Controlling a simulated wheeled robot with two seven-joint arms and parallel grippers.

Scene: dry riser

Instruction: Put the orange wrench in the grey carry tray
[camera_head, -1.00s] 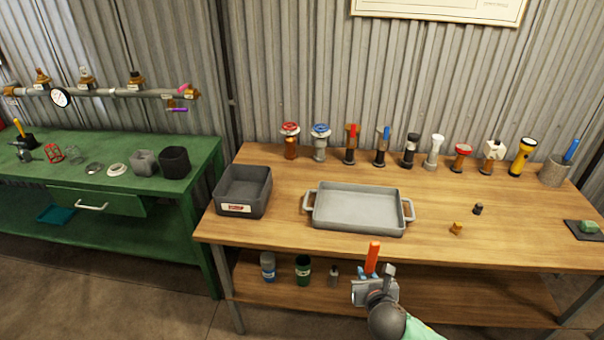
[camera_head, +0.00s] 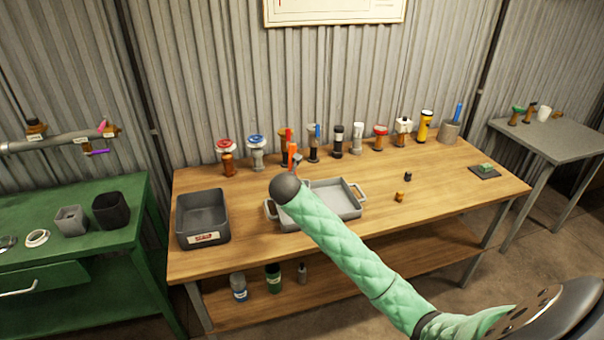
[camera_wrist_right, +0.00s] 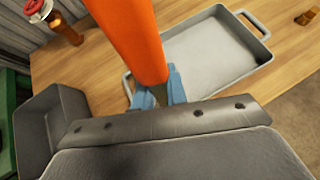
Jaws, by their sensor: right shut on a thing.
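The orange wrench (camera_wrist_right: 130,35) is held upright in my right gripper (camera_wrist_right: 160,92), whose blue fingertips are closed around it in the right wrist view. In the head view only a bit of the orange wrench (camera_head: 292,153) shows beyond my right wrist, and the gripper itself is mostly hidden behind the arm. The grey carry tray (camera_head: 346,210) lies on the wooden workbench, partly hidden behind my arm. It also shows in the right wrist view (camera_wrist_right: 205,55), empty where visible, beyond the wrench. My left gripper is not in view.
A dark grey bin (camera_head: 203,220) stands left of the tray on the workbench (camera_head: 420,215). A row of valves and torches lines the back, with a red-wheeled valve (camera_head: 227,155) at its left end. Two small fittings (camera_head: 400,196) lie right of the tray. A green bench (camera_head: 80,240) is at left.

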